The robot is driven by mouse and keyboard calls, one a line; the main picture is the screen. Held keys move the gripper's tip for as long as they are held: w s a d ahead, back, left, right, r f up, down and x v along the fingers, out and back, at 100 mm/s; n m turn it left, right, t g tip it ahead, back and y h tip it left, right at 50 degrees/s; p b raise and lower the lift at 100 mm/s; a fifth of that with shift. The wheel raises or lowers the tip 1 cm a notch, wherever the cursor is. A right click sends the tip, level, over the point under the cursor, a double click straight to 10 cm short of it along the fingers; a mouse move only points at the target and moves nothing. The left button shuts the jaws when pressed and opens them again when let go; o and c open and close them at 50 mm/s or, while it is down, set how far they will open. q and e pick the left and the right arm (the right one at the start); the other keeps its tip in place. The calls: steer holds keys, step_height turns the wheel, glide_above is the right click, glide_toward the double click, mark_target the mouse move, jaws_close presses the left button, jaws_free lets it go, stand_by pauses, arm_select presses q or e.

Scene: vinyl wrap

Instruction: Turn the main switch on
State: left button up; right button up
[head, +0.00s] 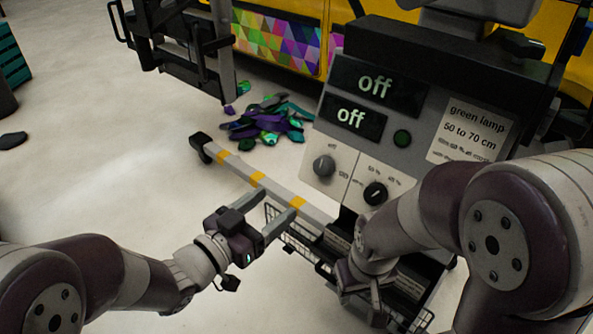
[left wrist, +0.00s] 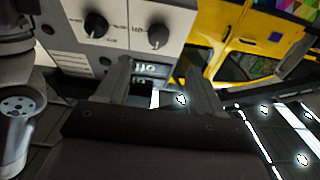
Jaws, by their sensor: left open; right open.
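A grey machine with a sloping panel stands at the right in the head view. I cannot read which is named main switch. The left wrist view shows both knobs, the left (left wrist: 158,36) and right (left wrist: 95,24), upside down. My left gripper (head: 275,206) is open and empty, apart from the knobs, left of and below them. My right gripper (head: 361,300) is open, below the panel.
A grey bar with yellow bands (head: 228,158) juts left from the machine, close to my left gripper. A wire basket (head: 300,246) hangs beneath. Coloured scraps (head: 268,122) lie on the floor behind. A yellow vehicle (head: 270,13) stands at the back. The left floor is mostly clear.

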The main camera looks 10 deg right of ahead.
mark_target(319, 168)
arm_select(q)
steer(key=b+x, duration=0.1)
steer(key=x, duration=0.5)
steer(key=b+x, duration=0.2)
steer(key=x, duration=0.3)
steer(key=shift+w+d+r, duration=0.1)
steer(key=shift+d+r, duration=0.1)
steer(key=shift+d, duration=0.25)
steer(key=shift+w+d+r, duration=0.1)
steer(key=shift+w+d, duration=0.2)
steer(key=shift+d, duration=0.1)
steer(key=shift+c, duration=0.4)
steer(key=c, duration=1)
